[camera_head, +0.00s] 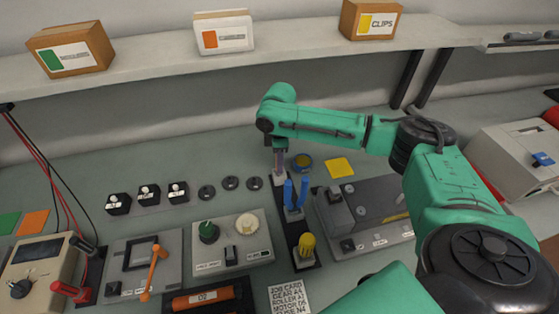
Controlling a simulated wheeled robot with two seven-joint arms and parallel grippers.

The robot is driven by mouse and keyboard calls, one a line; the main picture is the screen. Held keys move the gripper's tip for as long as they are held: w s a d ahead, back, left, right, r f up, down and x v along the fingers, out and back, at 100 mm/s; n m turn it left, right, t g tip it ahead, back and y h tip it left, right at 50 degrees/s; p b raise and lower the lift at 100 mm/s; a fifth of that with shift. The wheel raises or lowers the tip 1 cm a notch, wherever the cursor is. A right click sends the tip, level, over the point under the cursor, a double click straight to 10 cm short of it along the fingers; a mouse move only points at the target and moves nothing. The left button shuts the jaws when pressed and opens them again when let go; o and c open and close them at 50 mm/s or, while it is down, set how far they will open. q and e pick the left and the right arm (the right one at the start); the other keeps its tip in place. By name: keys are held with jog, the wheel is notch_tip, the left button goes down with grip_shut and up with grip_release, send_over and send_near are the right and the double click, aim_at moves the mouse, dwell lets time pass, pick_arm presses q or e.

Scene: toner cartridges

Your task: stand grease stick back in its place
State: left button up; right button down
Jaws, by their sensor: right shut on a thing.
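My right gripper (280,168) points straight down over the far end of a narrow dark holder strip (287,232). It is shut on a small, pale upright thing, probably the grease stick (279,181), mostly hidden by the fingers. I cannot tell whether its lower end touches the strip. A blue-handled tool (290,194) stands in the strip just nearer than the gripper. A yellow-topped piece (307,243) stands nearer still. My left gripper is out of view.
A grey device (370,212) stands beside the strip. A panel with a green knob (209,232) is at left. A shelf (150,65) with boxes runs above the bench.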

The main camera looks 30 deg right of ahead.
jog(key=shift+f, duration=0.45)
jog(key=c, duration=0.6)
grip_release()
jog(key=shift+r, duration=0.1)
notch_tip(320, 180, up, 14)
jog(key=b, duration=0.2)
jog(key=shift+r, duration=0.2)
